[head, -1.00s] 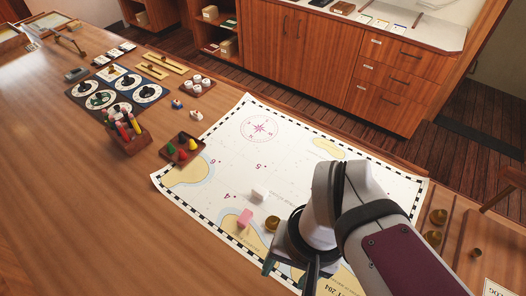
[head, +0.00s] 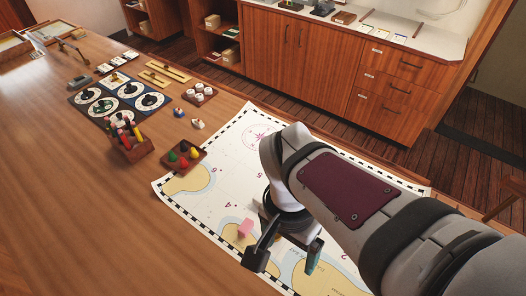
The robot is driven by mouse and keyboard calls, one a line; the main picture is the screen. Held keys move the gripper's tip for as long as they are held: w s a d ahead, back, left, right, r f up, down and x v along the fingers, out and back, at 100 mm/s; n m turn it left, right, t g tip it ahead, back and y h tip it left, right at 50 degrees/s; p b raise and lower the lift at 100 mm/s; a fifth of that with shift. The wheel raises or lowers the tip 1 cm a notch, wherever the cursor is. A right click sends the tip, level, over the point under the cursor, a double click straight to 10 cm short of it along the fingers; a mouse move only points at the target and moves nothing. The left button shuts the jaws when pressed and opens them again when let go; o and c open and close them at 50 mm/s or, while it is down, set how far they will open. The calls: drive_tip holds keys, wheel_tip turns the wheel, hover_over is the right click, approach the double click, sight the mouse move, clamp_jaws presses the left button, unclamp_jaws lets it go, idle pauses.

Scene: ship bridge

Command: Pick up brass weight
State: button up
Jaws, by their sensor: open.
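No brass weight shows now. A small round brass piece lay on the chart beside the pink block in the earlier head view, and my gripper and wrist now cover that spot. My gripper (head: 284,257) is open, with its two dark fingers spread low over the near part of the chart (head: 226,147). The pink block (head: 245,228) lies on the chart just left of my gripper.
A tray of coloured pegs (head: 184,156) sits at the chart's left edge. A pencil holder (head: 131,148) and dial board (head: 117,97) stand farther left. The bare wooden table at left (head: 70,200) is clear. My arm covers the right side.

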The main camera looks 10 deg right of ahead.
drive_tip(key=w+a+f+m+t+h, duration=0.1)
drive_tip(key=w+a+f+m+h, duration=0.15)
drive_tip(key=w, duration=0.35)
drive_tip(key=w+a+f+m+h, duration=0.1)
drive_tip(key=w+a+f+m, duration=0.1)
drive_tip(key=w+f+m, duration=0.3)
drive_tip(key=shift+n, duration=0.25)
drive_tip(key=x, duration=0.4)
drive_tip(key=w+x, duration=0.1)
drive_tip(key=x, duration=0.9)
drive_tip(key=shift+w+d, duration=0.25)
drive_tip(key=shift+w, duration=0.15)
drive_tip(key=shift+h, duration=0.25)
clamp_jaws()
